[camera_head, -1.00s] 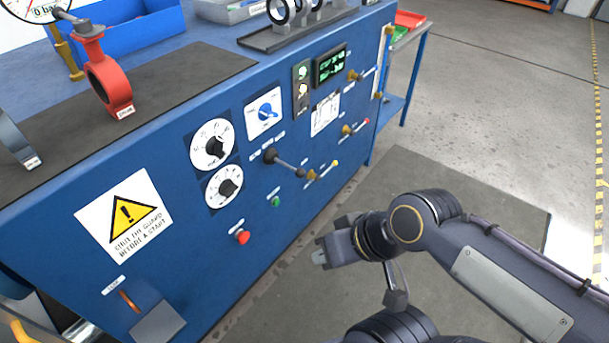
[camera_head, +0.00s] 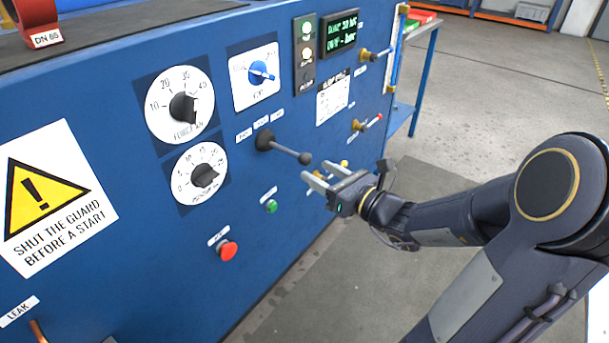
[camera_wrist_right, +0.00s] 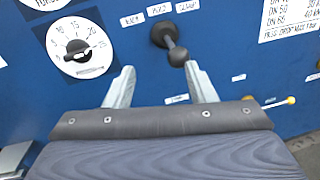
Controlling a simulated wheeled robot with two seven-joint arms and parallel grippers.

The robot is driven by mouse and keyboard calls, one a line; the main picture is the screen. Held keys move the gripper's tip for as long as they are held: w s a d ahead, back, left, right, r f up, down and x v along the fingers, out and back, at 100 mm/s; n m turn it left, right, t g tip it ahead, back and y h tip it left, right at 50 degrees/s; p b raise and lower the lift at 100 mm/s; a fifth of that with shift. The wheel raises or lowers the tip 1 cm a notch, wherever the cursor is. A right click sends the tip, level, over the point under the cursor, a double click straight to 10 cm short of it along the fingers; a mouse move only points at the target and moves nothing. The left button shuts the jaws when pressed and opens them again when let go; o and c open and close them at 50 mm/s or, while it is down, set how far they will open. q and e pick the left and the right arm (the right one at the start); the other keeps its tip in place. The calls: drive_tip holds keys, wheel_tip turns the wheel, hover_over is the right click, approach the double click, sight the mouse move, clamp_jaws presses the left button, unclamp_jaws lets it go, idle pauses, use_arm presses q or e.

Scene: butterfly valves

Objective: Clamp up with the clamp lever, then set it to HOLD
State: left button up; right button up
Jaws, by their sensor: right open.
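The clamp lever (camera_head: 284,147) sticks out of the blue panel as a dark rod with a black ball knob, below a row of three small labels. It also shows in the right wrist view (camera_wrist_right: 174,44), with its knob between and just beyond the fingertips. My right gripper (camera_head: 318,176) is open and empty, its fingers pointing at the panel just below and right of the knob in the head view. No contact with the lever shows. The labels (camera_wrist_right: 159,9) are too blurred to read surely. My left gripper is not in view.
A force dial (camera_head: 183,108), a second dial (camera_head: 203,174) and a blue selector (camera_head: 262,73) are left of and above the lever. A green button (camera_head: 270,206) and red button (camera_head: 228,250) sit below. Small brass valves (camera_head: 360,126) are to the right.

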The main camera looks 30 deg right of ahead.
sight(310, 161)
drive_tip(key=shift+w+d+f+m+h, duration=0.2)
drive_tip(key=shift+d+f+m, duration=0.15)
drive_tip(key=shift+d, duration=0.05)
drive_tip(key=shift+w+d+f+m+h, duration=0.15)
drive_tip(key=shift+d+f+m+h, duration=0.05)
drive_tip(key=shift+d+f+m, duration=0.2)
drive_tip(key=x, duration=0.2)
drive_tip(key=b+x, duration=0.1)
drive_tip(key=x, duration=0.4)
drive_tip(key=shift+w+d+r, duration=0.1)
drive_tip(key=shift+w+r, duration=0.2)
drive_tip(key=shift+w, duration=0.1)
clamp_jaws()
